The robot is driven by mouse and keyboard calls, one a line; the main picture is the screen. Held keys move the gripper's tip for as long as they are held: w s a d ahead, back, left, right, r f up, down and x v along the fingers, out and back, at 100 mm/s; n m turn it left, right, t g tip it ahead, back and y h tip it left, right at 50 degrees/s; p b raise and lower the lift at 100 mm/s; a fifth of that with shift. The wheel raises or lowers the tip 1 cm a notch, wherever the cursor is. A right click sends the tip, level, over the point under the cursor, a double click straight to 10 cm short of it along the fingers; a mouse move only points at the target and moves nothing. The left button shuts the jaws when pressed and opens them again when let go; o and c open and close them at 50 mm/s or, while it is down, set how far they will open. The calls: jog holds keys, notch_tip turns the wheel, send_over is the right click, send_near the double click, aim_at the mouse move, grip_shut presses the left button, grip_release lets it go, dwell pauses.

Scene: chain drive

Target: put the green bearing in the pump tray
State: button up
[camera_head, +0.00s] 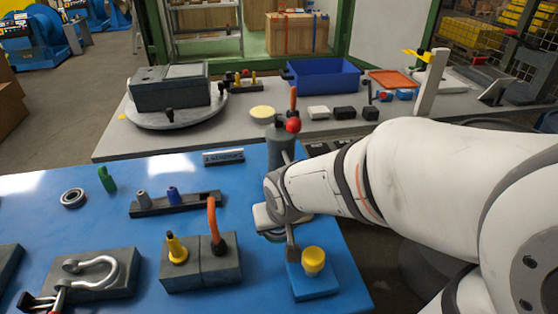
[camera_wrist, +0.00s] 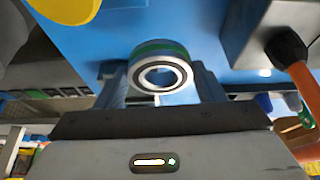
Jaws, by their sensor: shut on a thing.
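In the wrist view, the green bearing (camera_wrist: 160,48), a silver ring with a green outer band and a dark seal, sits between the two fingers of my gripper (camera_wrist: 160,76). The fingers are shut on it, with its open bore facing the camera. In the head view my wrist hides the bearing and fingers, above the right part of the blue table. No pump tray is clearly labelled; a blue open bin (camera_head: 325,75) and a shallow orange tray (camera_head: 391,79) stand on the grey bench behind.
A grey bottle with a red ball (camera_head: 293,125) stands near my wrist.

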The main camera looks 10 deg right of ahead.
jog(key=w+d, duration=0.1)
jog(key=w, duration=0.2)
jog(key=w+d, duration=0.2)
jog(key=w, duration=0.1)
jog(key=w+d+p, duration=0.1)
jog(key=w, duration=0.2)
jog(key=shift+w+d, duration=0.25)
jog(key=shift+w, duration=0.1)
jog(key=w, duration=0.1)
jog(key=w+d, duration=0.1)
jog(key=w+f, duration=0.1)
jog(key=shift+w+d+p, duration=0.1)
jog(key=shift+d+p, duration=0.1)
jog(key=shift+p, duration=0.1)
jog(key=shift+f, duration=0.3)
jog(key=shift+f+b, duration=0.65)
jog(key=o, duration=1.3)
jog(key=shift+r, duration=0.1)
